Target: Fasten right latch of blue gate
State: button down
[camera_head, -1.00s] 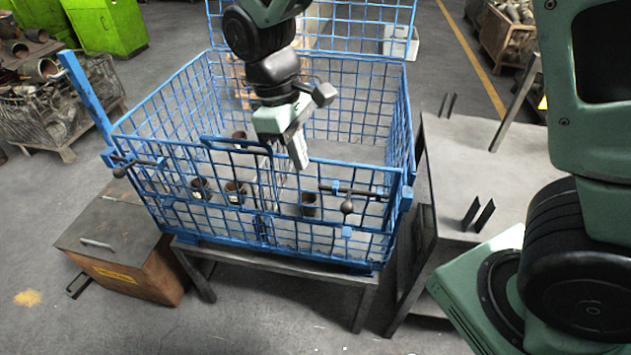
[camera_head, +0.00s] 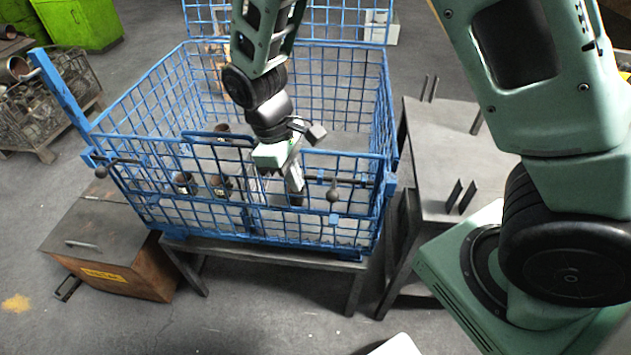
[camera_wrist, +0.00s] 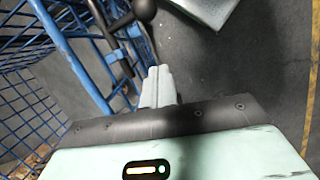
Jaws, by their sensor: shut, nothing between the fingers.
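The blue gate (camera_head: 245,143) is the mesh front panel of a blue wire cage and stands upright. Its right latch (camera_head: 333,195) is a dark sliding rod with a ball-ended handle, and the ball hangs down in the head view. My gripper (camera_head: 299,186) points down just left of this ball, by the gate's top edge, with shut, empty fingers. In the wrist view the shut fingertips (camera_wrist: 160,72) are close to the latch's handle; its dark ball (camera_wrist: 145,9) shows beyond them. I cannot tell whether they touch. The rod's left end is partly hidden by my gripper.
The gate's left latch (camera_head: 101,171) has a similar ball. Several dark cylindrical parts (camera_head: 186,184) stand inside the cage. A grey metal table (camera_head: 440,140) is to the right, a brown box (camera_head: 105,245) to the left.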

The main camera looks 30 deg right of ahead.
jog(key=s+d, duration=0.1)
jog(key=s+d+p, duration=0.1)
jog(key=s+d, duration=0.1)
jog(key=shift+s+f, duration=0.1)
jog(key=shift+f, duration=0.2)
jog(key=s+d, duration=0.1)
jog(key=d, duration=0.1)
jog(key=s+d, duration=0.1)
jog(key=shift+s+d+p, duration=0.3)
jog(key=shift+s+d, duration=0.05)
jog(key=shift+s, duration=0.05)
